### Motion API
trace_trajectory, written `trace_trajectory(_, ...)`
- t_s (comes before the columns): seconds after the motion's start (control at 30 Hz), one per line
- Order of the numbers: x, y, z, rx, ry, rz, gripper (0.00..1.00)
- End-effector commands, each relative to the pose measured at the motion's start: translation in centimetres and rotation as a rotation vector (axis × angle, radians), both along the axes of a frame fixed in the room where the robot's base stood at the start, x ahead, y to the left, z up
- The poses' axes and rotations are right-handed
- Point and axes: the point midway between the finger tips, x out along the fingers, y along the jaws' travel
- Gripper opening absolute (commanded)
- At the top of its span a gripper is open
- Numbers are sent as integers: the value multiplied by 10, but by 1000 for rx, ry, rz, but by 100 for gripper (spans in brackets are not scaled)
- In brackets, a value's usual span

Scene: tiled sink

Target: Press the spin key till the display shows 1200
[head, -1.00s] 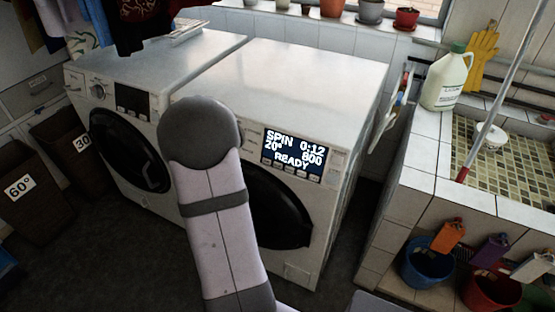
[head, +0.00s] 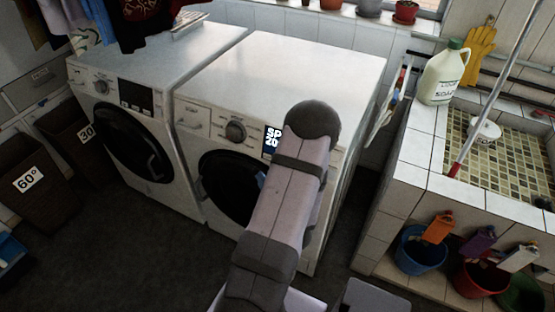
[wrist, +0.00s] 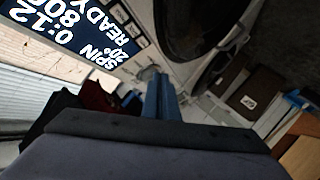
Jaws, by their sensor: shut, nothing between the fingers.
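The right washing machine (head: 290,75) has a dark display (head: 271,140), mostly hidden behind my arm in the head view. In the wrist view the display (wrist: 68,28) reads SPIN, 20°, 0:12, 800 and READY, turned sideways. A row of small keys (wrist: 128,22) runs along the display's edge. I cannot read which of them is the spin key. My gripper (wrist: 160,92) shows as blue-grey fingers, shut and empty, pointing towards the machine's front, below and right of the display in the picture. Whether the fingertips touch anything is not clear. The head view hides the gripper behind the arm.
A second washer (head: 125,100) stands at the left, with dark laundry (head: 150,20) hanging above it. Bins marked 60° (head: 40,190) and 30 stand further left. A tiled sink (head: 420,170) with a white jug (head: 443,75) is at the right. The right washer's dial (head: 235,131) is left of its display.

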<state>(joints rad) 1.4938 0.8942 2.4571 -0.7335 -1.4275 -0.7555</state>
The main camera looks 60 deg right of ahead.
Motion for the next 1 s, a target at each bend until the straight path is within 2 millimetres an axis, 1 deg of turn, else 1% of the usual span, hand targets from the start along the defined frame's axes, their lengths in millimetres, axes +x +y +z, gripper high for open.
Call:
trace_trajectory(0.3,0,0,0,0,0,0,0)
trace_trajectory(0.47,0,-4,-2,0,0,0,0)
trace_trajectory(0.67,0,-20,-7,-1,1,0,0)
trace_trajectory(1.0,0,-57,-21,1,1,-1,0)
